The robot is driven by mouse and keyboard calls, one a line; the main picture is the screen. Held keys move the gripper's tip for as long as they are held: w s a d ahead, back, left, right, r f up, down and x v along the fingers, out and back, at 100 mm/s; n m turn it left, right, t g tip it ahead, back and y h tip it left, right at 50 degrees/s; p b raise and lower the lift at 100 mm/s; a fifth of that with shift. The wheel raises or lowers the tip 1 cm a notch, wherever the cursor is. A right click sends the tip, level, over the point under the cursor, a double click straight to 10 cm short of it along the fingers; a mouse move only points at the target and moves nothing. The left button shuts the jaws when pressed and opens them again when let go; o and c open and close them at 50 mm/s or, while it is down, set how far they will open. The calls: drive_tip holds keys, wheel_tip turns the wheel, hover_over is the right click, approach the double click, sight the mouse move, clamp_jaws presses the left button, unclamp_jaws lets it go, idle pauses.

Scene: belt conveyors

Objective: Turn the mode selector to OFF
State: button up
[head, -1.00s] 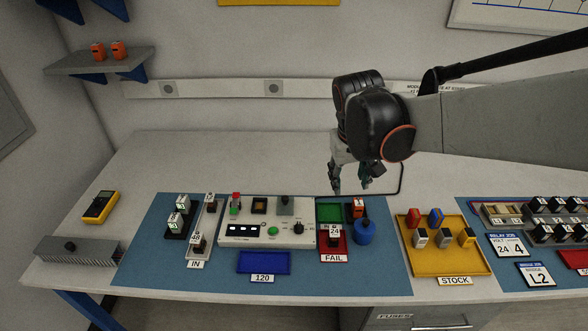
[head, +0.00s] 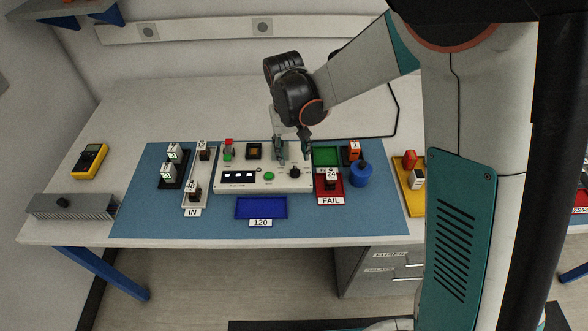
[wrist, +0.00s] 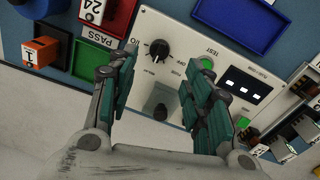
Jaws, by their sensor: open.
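The mode selector appears to be the black round knob (head: 295,173) at the right of the white control panel (head: 225,188). My gripper (head: 292,152) is over the back right of the panel, behind the knob in the head view. In the wrist view my gripper (wrist: 160,62) is open and empty, with the knob seen between and just beyond its fingertips. It does not appear to touch the knob.
The panel also carries a green TEST button (head: 269,176), a display (head: 239,177) and a grey fixture (wrist: 157,106) between my fingers' view. The green tray (head: 325,152), red FAIL tray (head: 323,193) and blue cylinder (head: 360,175) stand close on the right. A blue tray (head: 261,208) lies in front.

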sight(294, 169)
drive_tip(key=f, duration=0.2)
drive_tip(key=f+b, duration=0.1)
drive_tip(key=f, duration=0.2)
drive_tip(key=f+b, duration=0.1)
drive_tip(key=f, duration=0.1)
drive_tip(key=shift+d+f, duration=0.25)
drive_tip(key=shift+f, duration=0.05)
drive_tip(key=c, duration=1.1)
